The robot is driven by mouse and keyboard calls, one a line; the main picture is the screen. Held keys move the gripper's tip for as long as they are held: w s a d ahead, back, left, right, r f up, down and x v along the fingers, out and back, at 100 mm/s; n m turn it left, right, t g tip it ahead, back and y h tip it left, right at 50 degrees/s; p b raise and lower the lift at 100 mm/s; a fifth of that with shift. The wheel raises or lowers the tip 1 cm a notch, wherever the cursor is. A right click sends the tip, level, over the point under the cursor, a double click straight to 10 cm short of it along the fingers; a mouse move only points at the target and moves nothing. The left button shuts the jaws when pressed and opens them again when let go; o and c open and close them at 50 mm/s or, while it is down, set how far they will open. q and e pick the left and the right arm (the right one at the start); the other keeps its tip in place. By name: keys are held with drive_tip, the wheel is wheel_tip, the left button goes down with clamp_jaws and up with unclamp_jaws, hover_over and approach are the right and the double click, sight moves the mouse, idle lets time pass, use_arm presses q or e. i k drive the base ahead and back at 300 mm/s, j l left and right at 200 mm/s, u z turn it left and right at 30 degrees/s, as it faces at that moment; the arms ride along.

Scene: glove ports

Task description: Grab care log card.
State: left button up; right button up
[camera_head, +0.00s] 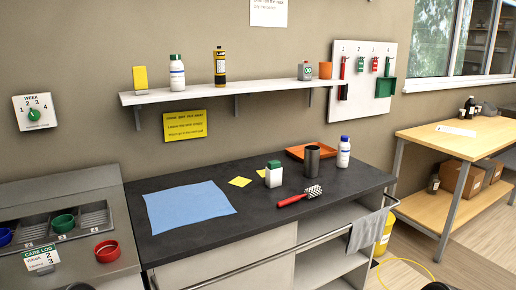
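The care log card (41,260) is a small white card with a green "CARE LOG" heading and dark writing under it. It stands tilted at the lower left, at the front of the grey metal counter (110,179), in front of the sunken compartments. A red bowl is to its right, with a gap between them. Neither gripper shows in the head view. Only small dark shapes cut off at the bottom edge, one at left and one at right, may be parts of my arms. Nothing touches the card.
A red bowl (107,251), green cup (63,223) and blue cup (5,236) are near the card. A shelf (230,93) hangs above.

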sight(44, 259)
drive_tip(key=i+j+u, duration=0.15)
drive_tip(key=u, duration=1.3)
drive_tip(key=i+j+z, duration=0.15)
drive_tip(key=z, duration=0.25)
drive_tip(key=i+j+z, duration=0.15)
drive_tip(key=z, duration=0.25)
